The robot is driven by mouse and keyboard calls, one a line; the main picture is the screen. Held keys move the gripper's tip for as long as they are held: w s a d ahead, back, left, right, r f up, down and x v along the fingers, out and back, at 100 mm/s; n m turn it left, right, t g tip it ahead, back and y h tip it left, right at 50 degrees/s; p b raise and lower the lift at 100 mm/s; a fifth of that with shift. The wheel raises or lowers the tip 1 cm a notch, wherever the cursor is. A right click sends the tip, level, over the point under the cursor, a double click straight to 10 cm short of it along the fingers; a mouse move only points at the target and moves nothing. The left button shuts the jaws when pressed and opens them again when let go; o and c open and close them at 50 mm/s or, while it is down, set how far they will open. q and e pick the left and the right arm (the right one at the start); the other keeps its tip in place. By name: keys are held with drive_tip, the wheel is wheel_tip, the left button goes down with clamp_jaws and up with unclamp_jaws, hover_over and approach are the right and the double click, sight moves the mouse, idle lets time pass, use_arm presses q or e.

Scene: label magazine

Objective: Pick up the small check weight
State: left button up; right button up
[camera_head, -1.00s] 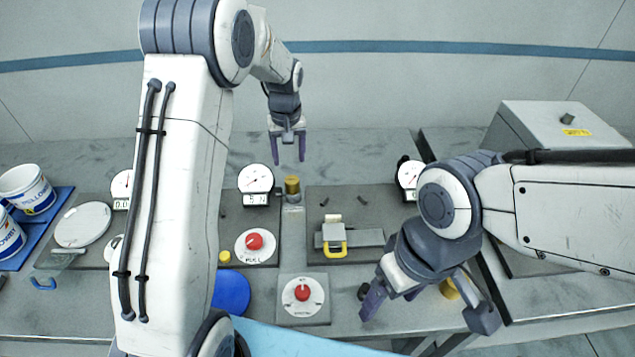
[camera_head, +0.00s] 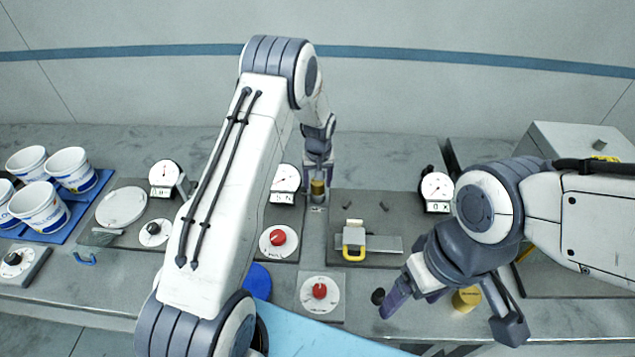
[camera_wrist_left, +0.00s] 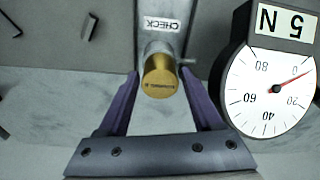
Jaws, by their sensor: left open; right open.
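The small check weight (camera_head: 318,188) is a short brass cylinder standing in a grey holder at the back of the bench. In the left wrist view the weight (camera_wrist_left: 160,80) sits in front of a label reading CHECK. My left gripper (camera_head: 318,174) is above it, open, with purple fingers. In the left wrist view the fingers of this gripper (camera_wrist_left: 161,74) lie on either side of the weight, with gaps visible. My right gripper (camera_head: 450,310) is open near the bench's front edge, by a larger brass cylinder (camera_head: 466,299).
A round dial gauge (camera_wrist_left: 272,85) marked 5 N stands close right of the left fingers. Red knobs (camera_head: 278,238) and a yellow-handled fixture (camera_head: 354,240) are nearer the front. White cups (camera_head: 40,207) stand on a blue tray at left. A grey box (camera_head: 580,150) is at right.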

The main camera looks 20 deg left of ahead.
use_arm(q)
clamp_jaws()
drive_tip(key=shift+w+r, duration=0.1)
idle(0.3)
